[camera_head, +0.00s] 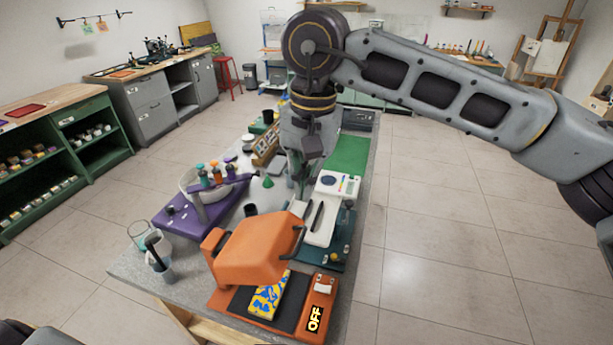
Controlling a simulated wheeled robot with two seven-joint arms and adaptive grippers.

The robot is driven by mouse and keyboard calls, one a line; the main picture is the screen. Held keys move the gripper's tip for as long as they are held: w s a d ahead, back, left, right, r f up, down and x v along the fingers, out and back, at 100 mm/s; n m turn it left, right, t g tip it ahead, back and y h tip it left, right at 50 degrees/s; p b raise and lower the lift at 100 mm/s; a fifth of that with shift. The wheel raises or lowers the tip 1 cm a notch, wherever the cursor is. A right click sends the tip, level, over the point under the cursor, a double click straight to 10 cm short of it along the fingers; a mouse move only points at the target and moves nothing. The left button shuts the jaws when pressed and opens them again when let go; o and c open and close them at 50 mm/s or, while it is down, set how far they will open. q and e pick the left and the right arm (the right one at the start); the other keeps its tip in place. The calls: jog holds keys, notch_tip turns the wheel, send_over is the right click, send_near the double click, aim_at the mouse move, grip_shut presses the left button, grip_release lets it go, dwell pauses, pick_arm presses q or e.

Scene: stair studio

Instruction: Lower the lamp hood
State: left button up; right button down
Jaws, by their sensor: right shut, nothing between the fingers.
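The orange lamp hood (262,247) stands raised and tilted over its orange base (228,297) at the near end of the table. A dark handle sits on the hood's right side. A yellow and blue patterned block (268,296) lies on the dark bed, partly under the hood. My right gripper (301,184) points down beyond the hood, beside the white device. It is shut and empty, apart from the hood. My left gripper is out of view.
A white device (327,205) with a round dial stands behind the hood, to the right. A purple machine (200,209) with a white bowl and several small bottles stands left. Glass cups (143,236) stand at the left table edge. The floor to the right is clear.

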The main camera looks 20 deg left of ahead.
aim_at(303, 234)
jog(key=f+p, duration=0.1)
jog(key=f, duration=0.3)
jog(key=f+p, duration=0.1)
jog(key=f, duration=0.6)
jog(key=shift+a+f+p, duration=0.3)
jog(key=shift+a+p, duration=0.05)
jog(key=shift+p, duration=0.05)
